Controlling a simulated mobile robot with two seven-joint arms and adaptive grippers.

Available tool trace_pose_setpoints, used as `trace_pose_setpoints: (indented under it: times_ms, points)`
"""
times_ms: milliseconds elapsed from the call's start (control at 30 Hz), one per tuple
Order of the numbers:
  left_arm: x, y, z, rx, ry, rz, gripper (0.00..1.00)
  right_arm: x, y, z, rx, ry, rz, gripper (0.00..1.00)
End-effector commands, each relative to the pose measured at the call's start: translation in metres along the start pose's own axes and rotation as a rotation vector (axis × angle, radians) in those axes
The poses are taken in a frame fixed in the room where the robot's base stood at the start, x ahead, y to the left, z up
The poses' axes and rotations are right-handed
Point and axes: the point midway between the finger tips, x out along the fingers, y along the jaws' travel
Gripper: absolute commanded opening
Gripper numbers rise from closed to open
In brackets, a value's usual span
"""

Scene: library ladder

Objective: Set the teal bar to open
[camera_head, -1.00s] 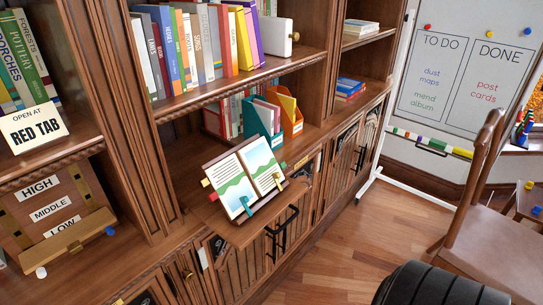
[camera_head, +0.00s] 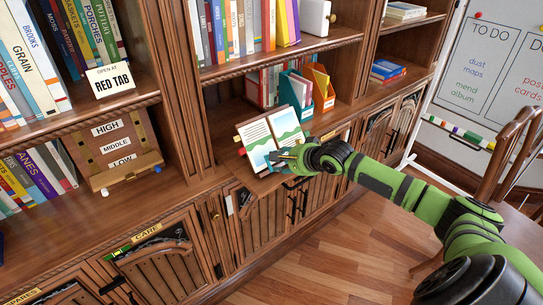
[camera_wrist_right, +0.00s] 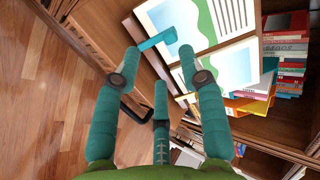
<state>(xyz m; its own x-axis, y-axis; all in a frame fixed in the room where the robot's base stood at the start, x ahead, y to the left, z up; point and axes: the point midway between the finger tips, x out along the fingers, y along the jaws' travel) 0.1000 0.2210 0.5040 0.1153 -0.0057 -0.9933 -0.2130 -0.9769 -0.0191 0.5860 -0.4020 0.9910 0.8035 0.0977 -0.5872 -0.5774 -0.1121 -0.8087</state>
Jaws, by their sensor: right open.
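The teal bar (camera_wrist_right: 158,40) is a short bent piece at the lower edge of an open picture book (camera_wrist_right: 215,45). The book (camera_head: 258,135) leans on a wooden stand on the shelf ledge. My right gripper (camera_head: 282,158) is at the book's lower right in the head view and hides the bar there. In the right wrist view my right gripper (camera_wrist_right: 159,58) is open, with the bar just ahead between its spread fingertips; I see no clear contact. A card (camera_head: 112,80) reads "open at red tab". My left gripper is not in view.
Teal and orange file holders (camera_head: 318,88) stand behind the book. A wooden panel (camera_head: 112,148) marked high, middle and low is at left, with its crossbar near low. Cabinet doors with black handles are below. A chair (camera_head: 510,150) stands at right.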

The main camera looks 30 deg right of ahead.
Motion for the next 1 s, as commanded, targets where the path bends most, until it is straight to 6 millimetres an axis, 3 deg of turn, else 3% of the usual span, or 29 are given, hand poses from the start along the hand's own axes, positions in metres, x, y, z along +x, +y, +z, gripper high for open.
trace_pose_setpoints:
  times_ms: [133, 300, 600, 1000]
  points:
    - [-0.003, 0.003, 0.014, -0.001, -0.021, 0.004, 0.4, 0.002, -0.011, -0.007, 0.053, 0.003, -0.017, 0.41]
    - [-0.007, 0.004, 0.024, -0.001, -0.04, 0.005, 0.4, 0.025, -0.013, -0.006, 0.054, 0.003, -0.019, 0.41]
    - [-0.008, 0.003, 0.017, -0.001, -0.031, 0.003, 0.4, 0.06, -0.012, -0.007, 0.049, 0.004, -0.017, 0.41]
    - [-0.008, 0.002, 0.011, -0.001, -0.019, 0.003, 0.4, 0.067, -0.011, -0.007, 0.046, 0.004, -0.016, 0.41]
